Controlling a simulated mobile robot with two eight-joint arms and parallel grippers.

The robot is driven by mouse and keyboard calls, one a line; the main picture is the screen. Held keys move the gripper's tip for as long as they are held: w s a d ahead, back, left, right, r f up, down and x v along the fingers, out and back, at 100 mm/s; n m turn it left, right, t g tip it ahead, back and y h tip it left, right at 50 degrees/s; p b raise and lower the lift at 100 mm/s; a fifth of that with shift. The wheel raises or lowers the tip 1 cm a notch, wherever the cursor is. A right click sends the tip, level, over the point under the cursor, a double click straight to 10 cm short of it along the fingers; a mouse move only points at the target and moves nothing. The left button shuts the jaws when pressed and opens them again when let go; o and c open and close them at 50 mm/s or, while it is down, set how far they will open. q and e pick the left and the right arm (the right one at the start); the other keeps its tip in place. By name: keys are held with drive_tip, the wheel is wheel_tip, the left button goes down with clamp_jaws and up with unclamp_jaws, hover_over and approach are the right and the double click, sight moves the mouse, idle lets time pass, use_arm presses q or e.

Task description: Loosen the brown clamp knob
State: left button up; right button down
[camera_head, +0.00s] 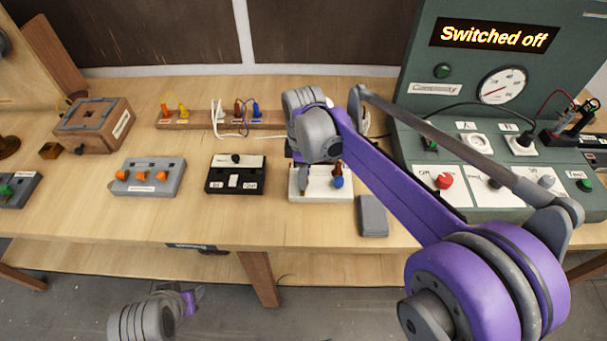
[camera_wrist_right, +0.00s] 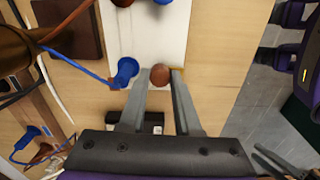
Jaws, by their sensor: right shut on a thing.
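The white clamp block (camera_head: 320,190) sits near the front of the bench, below my right wrist. It also shows in the right wrist view (camera_wrist_right: 145,30). The brown clamp knob (camera_wrist_right: 159,74) is between the fingertips of my right gripper (camera_wrist_right: 159,78), which is shut on it. A blue knob (camera_wrist_right: 126,70) stands beside it. At the block's other end are a second brown knob (camera_head: 338,167) and a second blue knob (camera_head: 338,182). My right wrist partly covers the block in the head view. My left arm is low at bottom left; its jaws cannot be made out.
A black switch box (camera_head: 234,185) and a grey box with orange knobs (camera_head: 147,190) stand left of the block. A grey slab (camera_head: 373,216) lies to its right. The green test panel (camera_head: 420,70) reads "Switched off". Wires lie at the wooden rack (camera_head: 200,121) behind.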

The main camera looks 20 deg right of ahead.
drive_tip(key=shift+n, duration=0.4)
drive_tip(key=c, duration=0.9)
unclamp_jaws()
wheel_tip(320, 180, up, 11)
drive_tip(key=shift+p, duration=0.35)
